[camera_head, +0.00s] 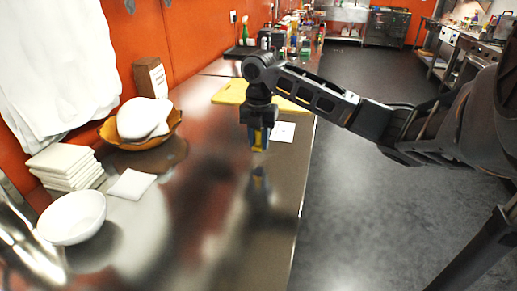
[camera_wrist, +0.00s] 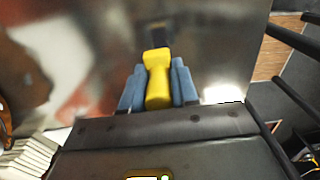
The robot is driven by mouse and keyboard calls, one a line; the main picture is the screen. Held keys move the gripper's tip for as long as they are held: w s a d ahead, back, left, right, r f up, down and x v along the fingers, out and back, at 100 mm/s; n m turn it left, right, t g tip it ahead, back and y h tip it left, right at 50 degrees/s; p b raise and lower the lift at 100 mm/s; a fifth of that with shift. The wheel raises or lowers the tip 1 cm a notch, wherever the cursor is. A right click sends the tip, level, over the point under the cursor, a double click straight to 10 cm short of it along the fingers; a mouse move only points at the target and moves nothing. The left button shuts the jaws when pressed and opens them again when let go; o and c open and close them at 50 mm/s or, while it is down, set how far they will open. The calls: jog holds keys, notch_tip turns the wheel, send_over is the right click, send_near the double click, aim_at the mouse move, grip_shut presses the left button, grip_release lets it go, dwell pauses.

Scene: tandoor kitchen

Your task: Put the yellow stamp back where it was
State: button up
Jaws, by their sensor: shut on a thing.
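My gripper (camera_head: 259,140) is shut on the yellow stamp (camera_wrist: 158,78). In the wrist view the stamp stands between my two blue fingers, with a dark part at its far end. In the head view only a narrow strip of yellow shows between the fingers. The stamp is held above the steel counter (camera_head: 225,215), with its reflection below it. A white paper sheet (camera_head: 283,132) lies on the counter behind and to the right of my gripper.
A yellow board (camera_head: 232,93) lies behind my gripper. At left are a white bowl (camera_head: 73,219), stacked white tiles or napkins (camera_head: 66,167), a single white square (camera_head: 131,184) and an orange bowl (camera_head: 176,121) with white pieces. Bottles stand farther back. The counter's front middle is clear.

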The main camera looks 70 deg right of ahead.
aim_at(259, 143)
jog(key=shift+f+p, duration=0.3)
jog(key=shift+f, duration=1.75)
jog(key=o, duration=0.9)
jog(key=shift+f, duration=0.1)
jog(key=shift+c, duration=0.2)
notch_tip(259, 143, up, 12)
jog(key=shift+r+b, duration=0.15)
jog(key=shift+b, duration=0.45)
